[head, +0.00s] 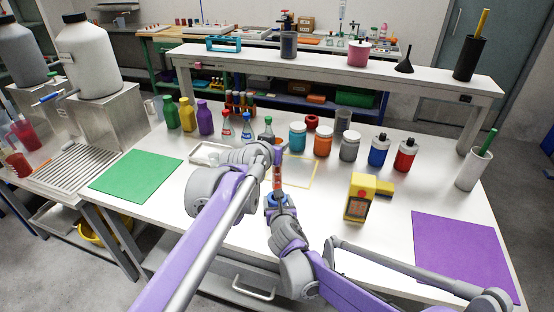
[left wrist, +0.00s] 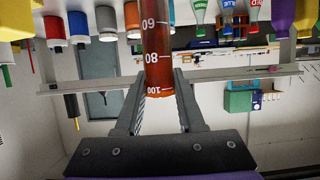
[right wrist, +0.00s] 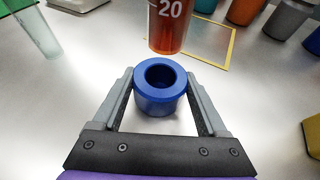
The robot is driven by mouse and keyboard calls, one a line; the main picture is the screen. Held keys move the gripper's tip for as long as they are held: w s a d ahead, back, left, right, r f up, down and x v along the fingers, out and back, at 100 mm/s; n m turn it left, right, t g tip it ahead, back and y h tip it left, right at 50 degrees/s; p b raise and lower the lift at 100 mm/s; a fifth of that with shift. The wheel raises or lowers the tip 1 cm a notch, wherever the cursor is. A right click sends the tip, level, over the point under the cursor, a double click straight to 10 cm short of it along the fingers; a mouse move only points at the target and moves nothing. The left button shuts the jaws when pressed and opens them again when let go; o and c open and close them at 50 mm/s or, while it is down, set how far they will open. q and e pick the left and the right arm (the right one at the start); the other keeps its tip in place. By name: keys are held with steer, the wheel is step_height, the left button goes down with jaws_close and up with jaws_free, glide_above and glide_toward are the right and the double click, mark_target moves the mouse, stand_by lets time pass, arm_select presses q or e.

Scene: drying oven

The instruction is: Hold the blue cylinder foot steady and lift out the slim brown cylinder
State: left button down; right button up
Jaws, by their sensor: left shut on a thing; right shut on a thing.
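The slim brown cylinder (head: 277,181) is upright, with white number marks. My left gripper (head: 277,156) is shut on it near its 100 mark, seen in the left wrist view on the cylinder (left wrist: 158,60). In the right wrist view the cylinder's lower end (right wrist: 168,30), near the 20 mark, hangs above and beyond the blue cylinder foot (right wrist: 160,98). The foot's round hole shows empty. My right gripper (right wrist: 160,90) is shut on the foot, one finger on each side. In the head view the foot (head: 281,203) is partly hidden by my right gripper.
A yellow frame (head: 316,173) is marked on the white table just behind the foot. Several capped jars and flasks stand beyond it. A yellow device (head: 358,198) stands to the right. A green mat (head: 130,176) lies left and a purple mat (head: 462,250) lies right.

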arm_select(q)
steer(key=shift+r, duration=1.2)
arm_select(e)
steer(key=o, duration=1.2)
steer(key=shift+o, duration=0.2)
